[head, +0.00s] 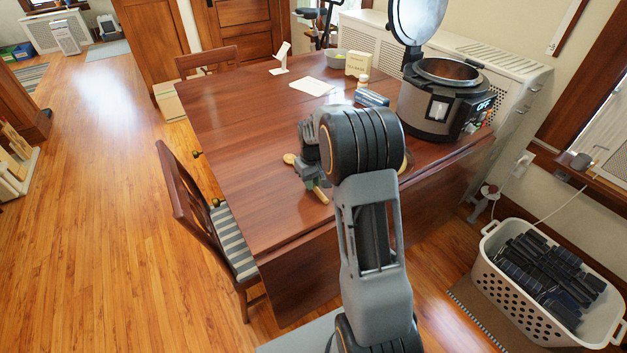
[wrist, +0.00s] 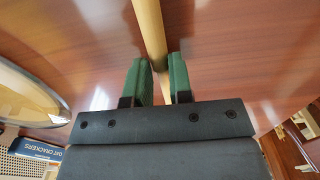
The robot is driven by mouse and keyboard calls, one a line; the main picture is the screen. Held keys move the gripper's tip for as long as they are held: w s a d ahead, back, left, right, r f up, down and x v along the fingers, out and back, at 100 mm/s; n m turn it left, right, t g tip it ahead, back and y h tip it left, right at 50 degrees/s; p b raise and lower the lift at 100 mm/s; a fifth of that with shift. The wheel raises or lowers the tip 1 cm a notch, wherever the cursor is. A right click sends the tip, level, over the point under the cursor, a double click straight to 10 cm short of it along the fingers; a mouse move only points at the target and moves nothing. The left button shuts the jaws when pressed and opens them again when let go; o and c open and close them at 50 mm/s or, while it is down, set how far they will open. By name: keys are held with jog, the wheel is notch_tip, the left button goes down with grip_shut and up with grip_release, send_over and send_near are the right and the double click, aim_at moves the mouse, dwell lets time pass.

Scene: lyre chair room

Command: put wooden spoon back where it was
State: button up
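The wooden spoon (wrist: 149,28) shows in the wrist view as a pale wooden handle running from the top edge down between my two green fingertips. My gripper (wrist: 161,75) is shut on it, with the handle filling the narrow gap. In the head view my gripper (head: 312,172) is low over the near part of the brown table (head: 240,115). The spoon's round end (head: 289,158) and a length of its handle show on either side of the gripper. Its middle is hidden, and I cannot tell whether it touches the tabletop.
A multicooker (head: 428,105) with its lid up stands at the table's right. A cracker box (head: 358,64), a small bottle (head: 362,82), a blue box (head: 371,98), paper (head: 311,86) and a bowl (head: 336,58) sit farther back. The table's left part is clear. A chair (head: 185,190) stands at left.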

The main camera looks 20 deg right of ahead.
jog(key=shift+o, duration=0.7)
jog(key=shift+f, duration=0.2)
jog(key=shift+o, duration=1.3)
jog(key=shift+r, duration=0.15)
jog(key=shift+f, duration=0.2)
notch_tip(320, 180, up, 12)
jog(key=p, duration=0.1)
jog(key=s+a+r+t, duration=0.1)
jog(key=s+a+r, duration=0.45)
jog(key=s, duration=0.45)
jog(key=s+a+f+t, duration=0.1)
jog(key=s+a+f, duration=0.1)
jog(key=s, duration=0.4)
jog(key=s+a+f+m+t, duration=0.1)
jog(key=s+a+f, duration=0.1)
jog(key=s, duration=0.3)
jog(key=shift+s+a+f+m, duration=0.2)
jog(key=shift+s+a+m, duration=0.1)
jog(key=shift+s+a, duration=0.05)
